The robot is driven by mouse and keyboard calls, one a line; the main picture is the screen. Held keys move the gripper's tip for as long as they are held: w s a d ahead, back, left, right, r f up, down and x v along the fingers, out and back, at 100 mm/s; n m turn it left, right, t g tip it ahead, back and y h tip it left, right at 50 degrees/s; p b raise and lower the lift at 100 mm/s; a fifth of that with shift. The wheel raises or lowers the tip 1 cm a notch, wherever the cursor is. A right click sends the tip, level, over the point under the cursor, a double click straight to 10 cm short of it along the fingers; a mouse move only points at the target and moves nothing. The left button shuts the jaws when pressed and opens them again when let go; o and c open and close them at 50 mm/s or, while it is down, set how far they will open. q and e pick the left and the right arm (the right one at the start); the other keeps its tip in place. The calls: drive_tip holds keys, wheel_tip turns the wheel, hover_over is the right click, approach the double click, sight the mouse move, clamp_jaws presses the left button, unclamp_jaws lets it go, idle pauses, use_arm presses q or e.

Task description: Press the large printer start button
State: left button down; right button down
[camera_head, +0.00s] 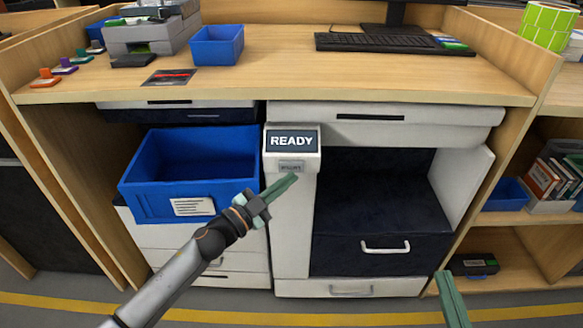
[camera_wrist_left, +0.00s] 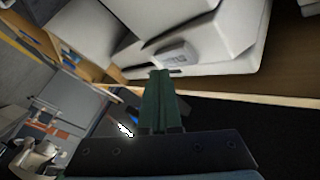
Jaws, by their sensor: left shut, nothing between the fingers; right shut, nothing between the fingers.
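The large printer is a white unit under the desk, with a dark READY screen (camera_head: 292,140) on its front post. A small grey button with a label (camera_head: 291,167) sits just below the screen; its text is too small to read for certain. It also shows in the left wrist view as a grey block (camera_wrist_left: 174,54). My left gripper (camera_head: 294,178) is shut and empty, its green fingertips just below and in front of the button. In the left wrist view the fingertips (camera_wrist_left: 158,74) end close to the button; contact cannot be told. My right gripper (camera_head: 441,274) is shut, low at right.
A blue bin (camera_head: 146,204) stands left of the printer post, beside my left wrist. The wooden desk top (camera_head: 280,78) overhangs above, with a keyboard (camera_head: 385,42) and a small blue bin (camera_head: 217,46). A drawer with a white handle (camera_head: 385,247) is at lower right.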

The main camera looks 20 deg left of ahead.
use_arm(q)
drive_tip(key=shift+w, duration=0.15)
drive_tip(key=shift+w+a, duration=0.15)
drive_tip(key=shift+w, duration=0.15)
